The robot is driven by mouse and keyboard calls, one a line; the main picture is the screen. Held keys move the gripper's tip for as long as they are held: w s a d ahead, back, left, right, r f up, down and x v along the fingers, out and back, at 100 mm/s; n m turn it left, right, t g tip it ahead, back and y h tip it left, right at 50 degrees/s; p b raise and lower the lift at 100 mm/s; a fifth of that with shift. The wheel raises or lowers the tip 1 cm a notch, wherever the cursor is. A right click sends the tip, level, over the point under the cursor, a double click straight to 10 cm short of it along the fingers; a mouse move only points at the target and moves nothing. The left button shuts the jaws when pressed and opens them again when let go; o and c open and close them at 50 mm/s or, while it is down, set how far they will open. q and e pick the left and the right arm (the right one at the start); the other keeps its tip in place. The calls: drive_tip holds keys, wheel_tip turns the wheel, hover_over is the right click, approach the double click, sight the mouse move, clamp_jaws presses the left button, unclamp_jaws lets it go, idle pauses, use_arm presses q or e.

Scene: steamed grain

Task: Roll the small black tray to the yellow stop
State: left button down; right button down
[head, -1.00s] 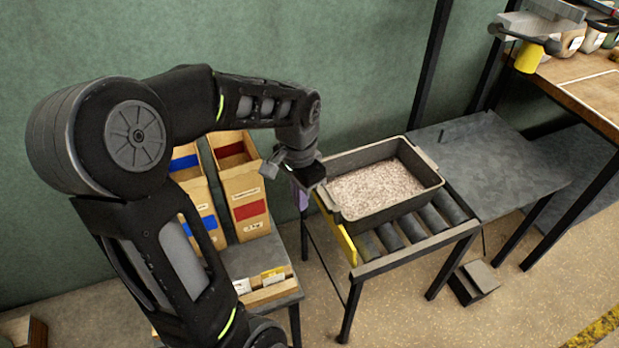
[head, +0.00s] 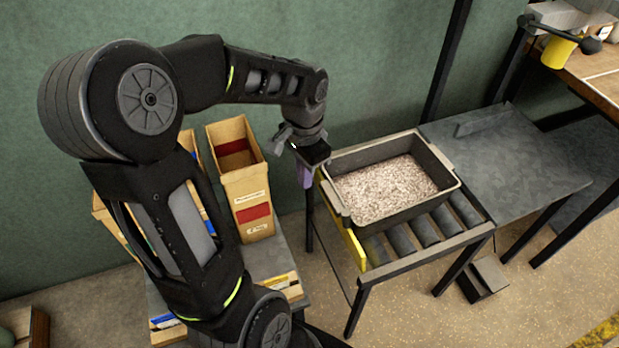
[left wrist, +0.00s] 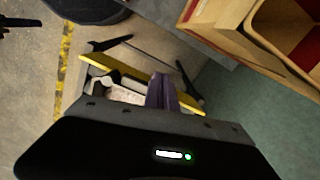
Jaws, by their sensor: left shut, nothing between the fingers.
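The small black tray (head: 432,208), filled with pale speckled grain (head: 385,188), stands upright on the roller table. Its left end is at the yellow stop (head: 345,228), a plate along the left edge of the rollers; I cannot tell whether they touch. My left gripper (head: 305,178) points down just left of the tray and the stop, with its purple fingers shut and empty. My right gripper is not in view.
Bare rollers (head: 424,230) lie in front of the tray. A grey side table (head: 525,160) adjoins on the right. Cardboard bins (head: 240,185) stand on a shelf left of my gripper. A black pedal-like block (head: 485,280) lies on the floor.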

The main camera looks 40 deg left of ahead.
use_arm(q)
drive_tip(key=w+f, duration=0.4)
drive_tip(key=f, duration=0.4)
drive_tip(key=shift+d+f+b, duration=0.35)
drive_tip(key=shift+d+f, duration=0.05)
drive_tip(key=shift+d, duration=0.05)
